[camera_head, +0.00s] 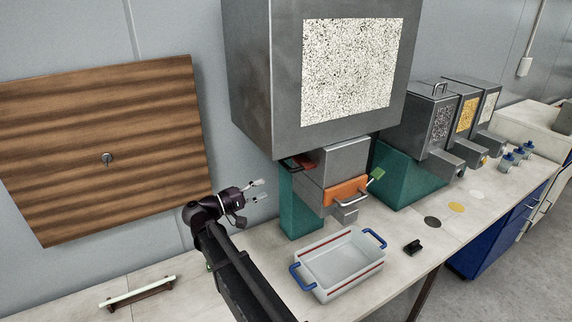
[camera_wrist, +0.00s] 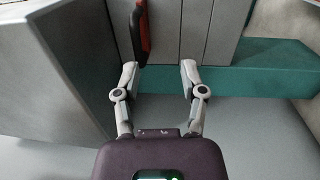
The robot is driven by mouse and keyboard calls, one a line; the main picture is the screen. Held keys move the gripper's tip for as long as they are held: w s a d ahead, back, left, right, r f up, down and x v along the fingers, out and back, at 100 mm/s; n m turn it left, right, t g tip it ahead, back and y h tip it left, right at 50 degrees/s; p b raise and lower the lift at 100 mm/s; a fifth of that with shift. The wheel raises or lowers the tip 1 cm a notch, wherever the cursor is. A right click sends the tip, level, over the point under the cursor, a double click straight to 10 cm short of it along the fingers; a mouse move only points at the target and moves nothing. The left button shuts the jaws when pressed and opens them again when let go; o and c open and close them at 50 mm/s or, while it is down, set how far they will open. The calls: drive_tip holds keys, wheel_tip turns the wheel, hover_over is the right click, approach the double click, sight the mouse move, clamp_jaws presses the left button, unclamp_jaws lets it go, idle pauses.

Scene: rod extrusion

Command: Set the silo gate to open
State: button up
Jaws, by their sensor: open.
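The silo (camera_head: 262,95) is a large grey metal box with a window of pale speckled granules, standing on teal supports. A flat red-and-black handle (camera_head: 298,163) juts out under its left side, likely the silo gate; in the wrist view this handle (camera_wrist: 141,32) is at top centre, just beyond the left fingertip. I cannot tell the gate's position. My gripper (camera_head: 261,190) is open and empty, left of and slightly below the handle. It also shows in the wrist view (camera_wrist: 159,68), fingers apart. Contact with the handle is not clear.
An orange drawer front (camera_head: 345,191) with a metal handle and a green lever (camera_head: 376,175) are below the silo. A white tray (camera_head: 340,268) with blue handles lies in front. Smaller dispensers (camera_head: 432,120) stand right. A teal beam (camera_wrist: 250,82) crosses the wrist view.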

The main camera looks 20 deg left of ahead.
sight(285, 164)
drive_tip(key=shift+t, duration=0.6)
drive_tip(key=a, duration=0.1)
drive_tip(key=s+a+r, duration=0.2)
drive_tip(key=a, duration=0.1)
drive_tip(key=shift+w+d, duration=0.1)
drive_tip(key=shift+d, duration=0.05)
drive_tip(key=p+x, duration=0.2)
drive_tip(key=x, duration=1.1)
drive_tip(key=shift+w+d+r, duration=0.1)
drive_tip(key=shift+w, duration=0.15)
clamp_jaws()
